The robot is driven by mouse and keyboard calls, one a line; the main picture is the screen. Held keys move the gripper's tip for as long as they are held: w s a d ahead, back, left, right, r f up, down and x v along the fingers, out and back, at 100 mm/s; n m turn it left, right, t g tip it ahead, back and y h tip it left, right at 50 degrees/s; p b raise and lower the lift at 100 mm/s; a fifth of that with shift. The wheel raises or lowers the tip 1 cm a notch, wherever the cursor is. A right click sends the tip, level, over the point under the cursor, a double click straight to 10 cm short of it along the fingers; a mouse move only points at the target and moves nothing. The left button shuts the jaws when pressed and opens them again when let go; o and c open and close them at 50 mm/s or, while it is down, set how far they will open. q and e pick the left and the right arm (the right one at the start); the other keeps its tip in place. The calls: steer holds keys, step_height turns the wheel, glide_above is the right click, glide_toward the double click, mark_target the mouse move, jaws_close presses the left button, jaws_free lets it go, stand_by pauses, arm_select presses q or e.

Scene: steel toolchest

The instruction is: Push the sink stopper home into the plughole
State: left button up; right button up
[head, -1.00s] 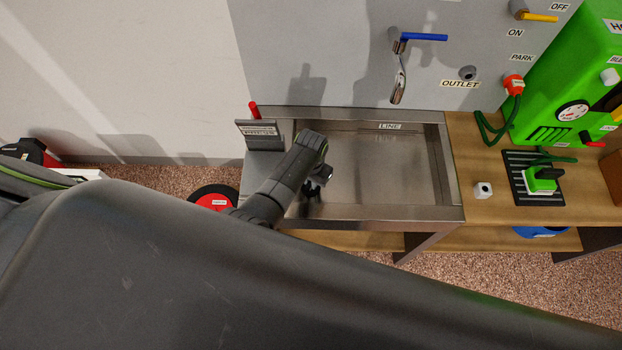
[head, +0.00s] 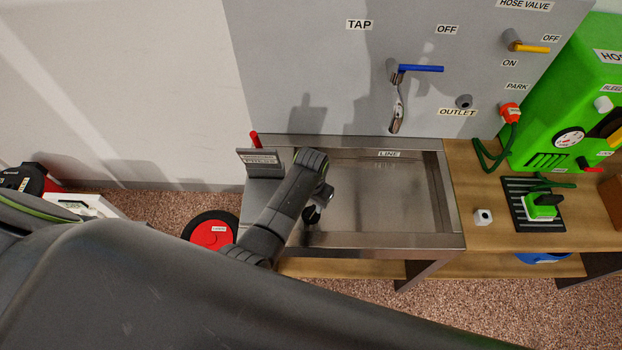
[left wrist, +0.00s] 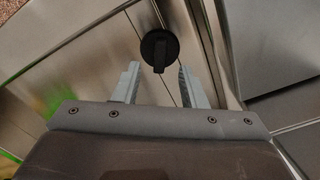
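The black round stopper (head: 311,214) with an upright grip is at the left front of the steel sink (head: 400,205). In the left wrist view the stopper (left wrist: 160,48) shows between and just beyond my fingertips. My left gripper (left wrist: 160,72) is open, one finger on each side of the stopper's grip, with gaps visible. In the head view my left gripper (head: 320,201) hangs over the sink's left part, mostly hidden by its wrist. The plughole cannot be made out; whether the stopper sits in it cannot be told. My right gripper is not in view.
A grey sign block (head: 260,163) with a red peg stands at the sink's left rim. The spout (head: 397,115) and blue tap lever (head: 420,69) are on the panel behind. The sink's right half is clear.

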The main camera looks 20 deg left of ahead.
mark_target(310, 210)
arm_select(q)
step_height(310, 210, up, 13)
steer(key=shift+b, duration=0.35)
steer(key=shift+a+f, duration=0.1)
steer(key=shift+f, duration=0.05)
stand_by(0.7)
steer(key=s+a+r+n+t+y, duration=0.1)
steer(key=s+a+r+n+t, duration=0.1)
steer(key=s+a, duration=0.8)
steer(key=s+a+r+n+t+y, duration=0.15)
steer(key=s+a, duration=0.55)
steer(key=s, duration=0.7)
step_height(310, 210, down, 28)
steer(key=w+a+g+h+b, duration=0.1)
steer(key=b, duration=0.4)
steer(key=s+f+b, duration=0.2)
steer(key=s+f, duration=0.5)
steer(key=f, duration=0.4)
steer(key=s+d+f+g+b, duration=0.1)
steer(key=s+f+b, duration=0.1)
steer(key=s+f, duration=0.6)
step_height(310, 210, down, 3)
steer(key=shift+s+r, duration=0.1)
steer(key=shift+s, duration=0.2)
